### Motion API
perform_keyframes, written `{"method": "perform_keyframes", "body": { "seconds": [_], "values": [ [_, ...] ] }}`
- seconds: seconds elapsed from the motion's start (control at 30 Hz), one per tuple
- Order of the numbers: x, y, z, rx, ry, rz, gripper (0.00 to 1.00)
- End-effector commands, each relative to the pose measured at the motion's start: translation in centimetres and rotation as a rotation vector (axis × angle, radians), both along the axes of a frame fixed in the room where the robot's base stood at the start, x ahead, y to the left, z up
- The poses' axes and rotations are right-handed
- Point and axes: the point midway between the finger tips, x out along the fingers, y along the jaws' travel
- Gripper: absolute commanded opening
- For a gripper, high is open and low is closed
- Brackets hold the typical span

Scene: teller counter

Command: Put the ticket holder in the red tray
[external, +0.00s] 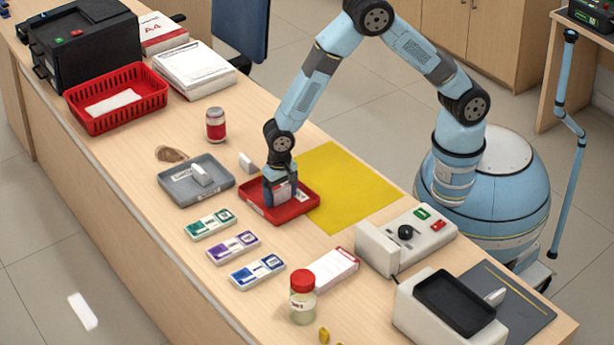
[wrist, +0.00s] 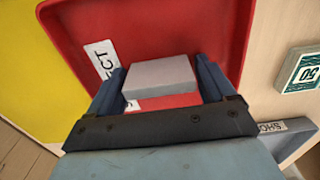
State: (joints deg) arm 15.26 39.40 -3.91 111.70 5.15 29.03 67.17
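The red tray (external: 303,211) lies on the counter beside the yellow mat. In the wrist view, the red tray (wrist: 85,22) shows a white label partly covered by my gripper. My gripper (external: 281,198) points down inside the tray. In the wrist view, my gripper (wrist: 160,82) has a pale grey block, apparently the ticket holder (wrist: 160,73), between its two blue fingers. Both fingers appear to touch its sides. In the external view, the fingers mostly hide the block. I cannot tell whether its underside touches the tray floor.
A grey tray (external: 176,190) with a white piece (external: 202,175) stands left of the red tray. A small white block (external: 247,162) stands behind them. Several banknote bundles (external: 233,247) lie in front. The yellow mat (external: 352,188) is bare. A red-lidded jar (external: 302,298) stands nearer.

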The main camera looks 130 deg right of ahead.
Motion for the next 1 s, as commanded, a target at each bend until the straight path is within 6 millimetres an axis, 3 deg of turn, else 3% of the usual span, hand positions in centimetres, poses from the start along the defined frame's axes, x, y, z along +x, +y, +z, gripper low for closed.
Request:
{"method": "perform_keyframes", "body": {
  "seconds": [0.13, 0.47, 0.63, 1.0],
  "values": [
    [0.0, 0.0, 0.0, 0.000, 0.000, 0.000, 0.98],
    [0.0, 0.0, 0.5, 0.000, -0.001, 0.000, 0.98],
    [0.1, 0.0, 2.7, -0.002, -0.003, 0.000, 0.98],
    [0.0, 0.0, 9.6, -0.001, -0.003, 0.000, 0.98]
  ]
}}
